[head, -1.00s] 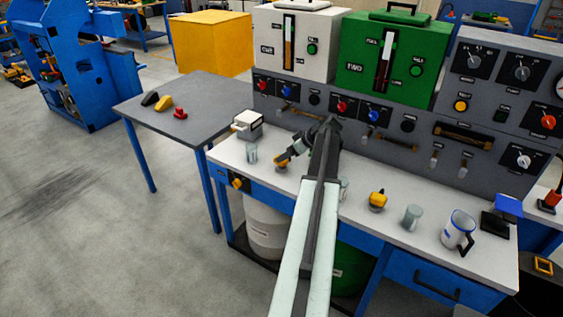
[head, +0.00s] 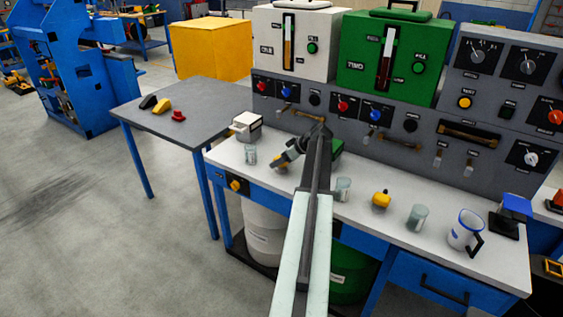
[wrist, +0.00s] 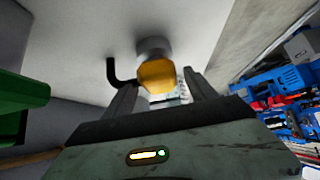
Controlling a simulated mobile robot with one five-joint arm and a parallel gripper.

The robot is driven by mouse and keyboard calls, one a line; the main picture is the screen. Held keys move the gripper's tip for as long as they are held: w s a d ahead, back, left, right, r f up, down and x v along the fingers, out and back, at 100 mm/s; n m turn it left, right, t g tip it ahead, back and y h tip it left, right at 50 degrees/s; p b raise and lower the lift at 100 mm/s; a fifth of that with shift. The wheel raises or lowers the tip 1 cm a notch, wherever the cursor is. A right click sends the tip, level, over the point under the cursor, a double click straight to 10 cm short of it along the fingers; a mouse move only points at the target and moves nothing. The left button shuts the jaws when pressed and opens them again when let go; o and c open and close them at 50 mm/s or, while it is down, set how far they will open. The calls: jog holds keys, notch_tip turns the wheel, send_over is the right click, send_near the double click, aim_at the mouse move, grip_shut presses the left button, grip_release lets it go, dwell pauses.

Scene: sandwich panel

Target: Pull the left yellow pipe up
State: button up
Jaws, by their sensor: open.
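The left yellow piece (head: 279,164) stands on the white bench, at the end of my arm and partly hidden by my gripper (head: 285,158). In the wrist view, its rounded yellow top (wrist: 156,77) sits on a grey stem or base. There the yellow lies between the fingers of my open gripper (wrist: 160,88); I cannot tell whether either finger touches it. A similar yellow-topped piece (head: 381,199) stands farther right on the bench.
Clear beakers (head: 250,155), (head: 343,188), (head: 417,216) and a white jug (head: 465,229) stand on the bench. The grey control panel (head: 385,147) rises behind. A green object (wrist: 22,105) is at the left in the wrist view, and a black hook (wrist: 115,74) shows close by.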

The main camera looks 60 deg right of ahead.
grip_shut()
notch_tip(320, 180, up, 9)
jog(key=p, duration=0.9)
jog(key=shift+d+r, duration=0.1)
jog(key=shift+w, duration=0.1)
grip_release()
jog(key=p+v, duration=0.5)
jog(key=v, duration=0.2)
jog(key=shift+s+r, duration=0.2)
jog(key=shift+s, duration=0.2)
